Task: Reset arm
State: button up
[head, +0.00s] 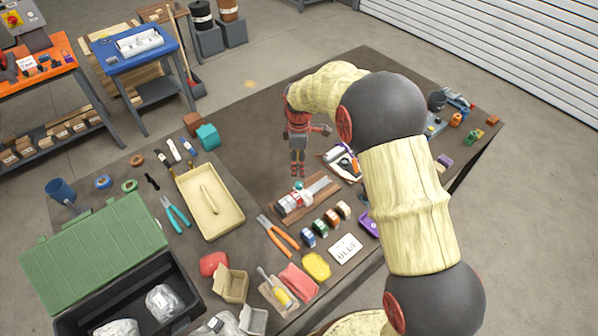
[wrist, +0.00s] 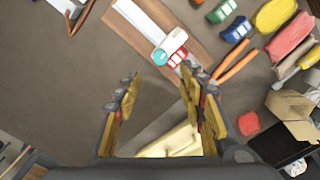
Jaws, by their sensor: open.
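My gripper (head: 298,172) hangs from my bent arm over the middle of the dark workbench (head: 262,135), pointing down. It also shows in the wrist view (wrist: 160,76), with its two yellow-padded fingers apart and nothing between them. In the wrist view, a wooden board (wrist: 196,30) bearing a white, red and teal device (wrist: 168,50) lies beyond the fingertips. The cream tray (wrist: 172,143) shows low between the fingers. My arm covers part of the bench's right side in the head view.
Pliers with orange handles (head: 279,236), a yellow bag (head: 316,265), a red bag (head: 298,281) and a cardboard box (head: 231,284) crowd the front. An open green-lidded case (head: 95,246) stands front left. Bare bench lies behind my gripper.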

jog(key=shift+r, duration=0.55)
jog(key=s+d+r+m+t+b, duration=0.2)
jog(key=s+d+r+m, duration=0.2)
jog(key=s, duration=0.7)
jog(key=s+d+r+m+t+b, duration=0.1)
jog(key=s+d+r+m, duration=0.3)
jog(key=s, duration=0.8)
jog(key=s+d+r+m+t+b, duration=0.2)
jog(key=s+d+r+m, duration=0.3)
jog(key=s+r+m, duration=0.3)
jog(key=shift+s+r+t+b, duration=0.4)
jog(key=shift+s+r, duration=0.95)
jog(key=shift+s, duration=0.7)
